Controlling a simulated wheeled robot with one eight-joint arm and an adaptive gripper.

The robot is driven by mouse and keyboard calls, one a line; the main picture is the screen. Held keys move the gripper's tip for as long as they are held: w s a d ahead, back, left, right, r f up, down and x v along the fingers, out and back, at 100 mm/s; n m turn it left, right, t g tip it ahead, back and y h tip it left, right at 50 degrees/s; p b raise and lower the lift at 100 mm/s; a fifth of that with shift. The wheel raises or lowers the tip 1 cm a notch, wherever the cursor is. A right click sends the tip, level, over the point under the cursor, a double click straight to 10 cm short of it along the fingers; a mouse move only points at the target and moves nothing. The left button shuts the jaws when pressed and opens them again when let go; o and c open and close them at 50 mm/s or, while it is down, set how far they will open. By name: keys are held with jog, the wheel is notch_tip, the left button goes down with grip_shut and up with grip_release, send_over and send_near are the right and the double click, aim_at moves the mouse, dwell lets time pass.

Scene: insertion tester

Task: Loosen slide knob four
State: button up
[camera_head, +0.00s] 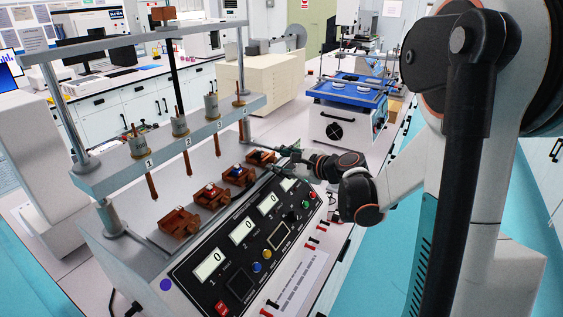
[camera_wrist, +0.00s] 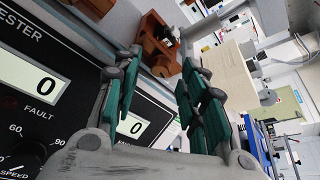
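The insertion tester holds a row of brown slides on its bed, under bars numbered 1 to 4. The slide at station four (camera_head: 260,157) is the farthest one. My gripper (camera_head: 283,152) is just to its right, close to it. In the wrist view, a brown slide (camera_wrist: 152,34) lies just beyond the fingertips of my gripper (camera_wrist: 162,62). A small dark part (camera_wrist: 166,36) on that slide may be its knob; it is too small to be sure. The green-padded fingers are spread apart with nothing between them.
The control panel (camera_head: 243,232) with several displays and buttons slopes in front of the slides. The crossbar (camera_head: 160,150) with hanging rods is above the slides. A blue-topped machine (camera_head: 345,118) stands behind my gripper, with a beige cabinet (camera_head: 258,82) to its left.

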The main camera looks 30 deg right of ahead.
jog(key=v, duration=1.2)
jog(key=shift+f, duration=0.1)
